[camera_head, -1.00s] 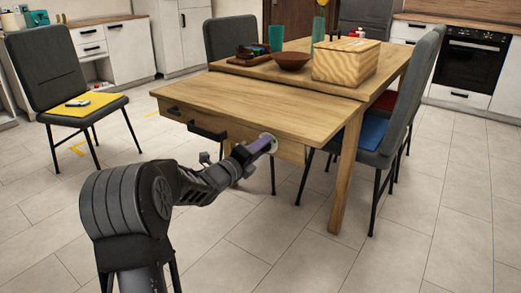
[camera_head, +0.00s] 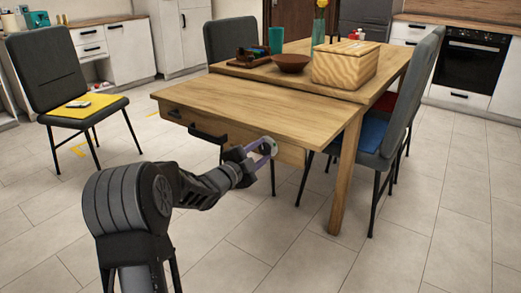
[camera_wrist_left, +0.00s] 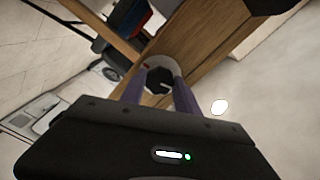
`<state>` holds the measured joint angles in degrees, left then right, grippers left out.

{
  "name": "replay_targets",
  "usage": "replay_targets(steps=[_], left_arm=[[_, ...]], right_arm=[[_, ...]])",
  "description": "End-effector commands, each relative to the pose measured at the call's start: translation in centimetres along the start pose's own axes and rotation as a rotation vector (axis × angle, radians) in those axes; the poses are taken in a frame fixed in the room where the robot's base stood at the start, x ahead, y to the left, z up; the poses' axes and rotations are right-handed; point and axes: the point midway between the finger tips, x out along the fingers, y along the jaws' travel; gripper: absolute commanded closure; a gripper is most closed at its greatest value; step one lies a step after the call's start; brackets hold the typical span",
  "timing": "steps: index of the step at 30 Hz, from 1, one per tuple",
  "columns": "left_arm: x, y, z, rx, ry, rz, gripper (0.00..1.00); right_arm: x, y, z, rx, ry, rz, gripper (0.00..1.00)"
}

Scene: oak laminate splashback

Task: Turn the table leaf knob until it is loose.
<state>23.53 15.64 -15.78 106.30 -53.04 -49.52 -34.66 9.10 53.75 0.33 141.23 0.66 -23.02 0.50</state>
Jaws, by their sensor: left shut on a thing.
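The table leaf knob (camera_wrist_left: 159,82) is dark and round, with a pale round plate behind it, on the table's wooden side. My left gripper (camera_head: 268,147) reaches it from the left at the table's front edge. In the left wrist view its two purple fingers stand on either side of the knob, shut on it. In the head view the fingers mostly hide the knob. My right gripper is in neither view.
A dark drawer handle (camera_head: 207,134) sticks out left of my gripper. A grey chair with a blue seat pad (camera_head: 371,133) stands at the table's right side. A wooden box (camera_head: 345,64) and a brown bowl (camera_head: 291,62) sit farther back. The floor in front is clear.

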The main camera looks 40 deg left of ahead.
Motion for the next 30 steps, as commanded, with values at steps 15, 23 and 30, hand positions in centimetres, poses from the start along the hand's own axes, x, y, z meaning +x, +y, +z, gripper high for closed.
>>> replay_targets(steps=[15,23,30], left_arm=[[0.0,0.0,0.0,-0.492,-0.003,0.002,1.00],[0.0,0.0,-0.1,-0.739,-0.003,0.002,1.00],[-0.1,0.0,-0.1,-0.966,-0.003,0.002,1.00]], right_arm=[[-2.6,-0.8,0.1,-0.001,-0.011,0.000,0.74],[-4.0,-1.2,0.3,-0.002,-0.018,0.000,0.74],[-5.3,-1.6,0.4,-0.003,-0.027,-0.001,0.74]])
